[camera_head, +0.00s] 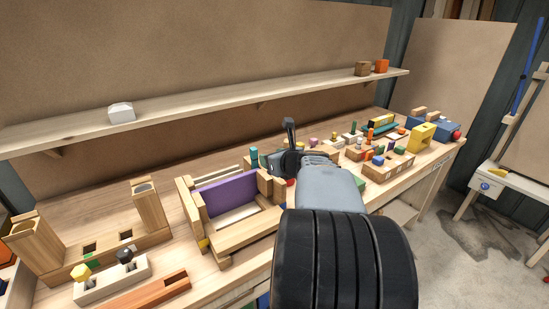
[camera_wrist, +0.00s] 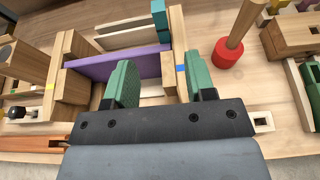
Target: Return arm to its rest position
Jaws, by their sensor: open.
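My gripper (camera_wrist: 161,84) shows in the wrist view with its two green-padded fingers apart and nothing between them. It is above the front edge of a wooden frame that holds a purple board (camera_wrist: 118,62). In the head view my arm reaches forward over the workbench, and its grey link hides part of the bench. The gripper's fingertips are mostly hidden there. The purple board (camera_head: 226,194) stands in the wooden frame (camera_head: 240,236) to the left of my arm.
The bench (camera_head: 80,221) carries wooden blocks and pegboards (camera_head: 387,166) on the right, and a two-tower wooden stand (camera_head: 36,245) at left. A red-based peg (camera_wrist: 228,52) is right of my fingers. A shelf (camera_head: 215,98) runs along the back wall. Open floor (camera_head: 480,240) lies at right.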

